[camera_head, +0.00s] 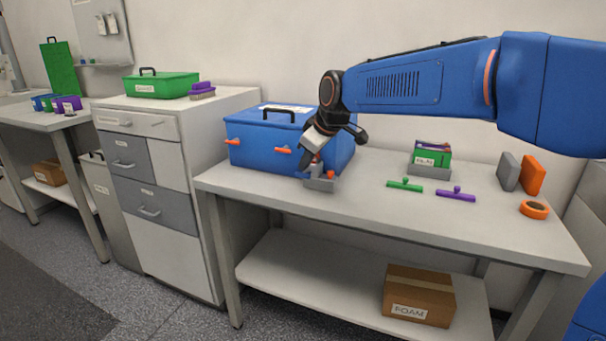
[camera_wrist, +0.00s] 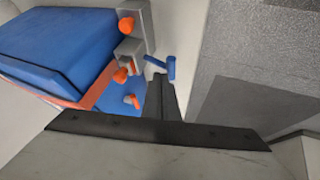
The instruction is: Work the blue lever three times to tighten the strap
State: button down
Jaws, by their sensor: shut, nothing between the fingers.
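The blue lever (camera_wrist: 172,67) has a short bar-shaped handle and projects from a grey ratchet body (camera_wrist: 132,50) with orange knobs. That ratchet (camera_head: 319,184) sits at the front of the large blue case (camera_head: 252,143) on the bench. An orange strap (camera_wrist: 97,88) runs along the case in the wrist view. My gripper (camera_wrist: 161,80) is shut and empty, its tips close beside the lever; I cannot tell whether they touch it. In the head view my gripper (camera_head: 305,174) points down at the ratchet and partly hides the lever.
The bench (camera_head: 400,215) also holds a green tool (camera_head: 405,185), a purple tool (camera_head: 455,195), a labelled holder (camera_head: 430,170), a grey block (camera_head: 508,172), an orange block (camera_head: 532,174) and an orange tape roll (camera_head: 534,209). A drawer cabinet (camera_head: 170,200) stands left of it.

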jog(key=shift+s+a+f, duration=0.1)
jog(key=shift+s+f, duration=0.1)
jog(key=shift+f, duration=0.45)
jog(key=shift+s+a+f, duration=0.1)
jog(key=shift+s+f, duration=0.05)
jog(key=shift+f, duration=0.45)
dwell(1.4)
jog(key=shift+d+r, duration=0.1)
jog(key=shift+w+d+r, duration=0.1)
jog(key=shift+w+r, duration=0.15)
jog(key=shift+r, duration=0.55)
jog(key=shift+w+d+r, duration=0.1)
jog(key=shift+w+r, duration=0.1)
jog(key=shift+r, duration=0.6)
jog(key=shift+w+d+r, duration=0.1)
jog(key=shift+w+r, duration=0.1)
jog(key=shift+r, duration=0.6)
jog(key=shift+w+r, duration=0.2)
jog(key=shift+r, duration=0.65)
jog(key=shift+w+d+r, duration=0.1)
jog(key=shift+w+r, duration=0.1)
jog(key=shift+r, duration=0.6)
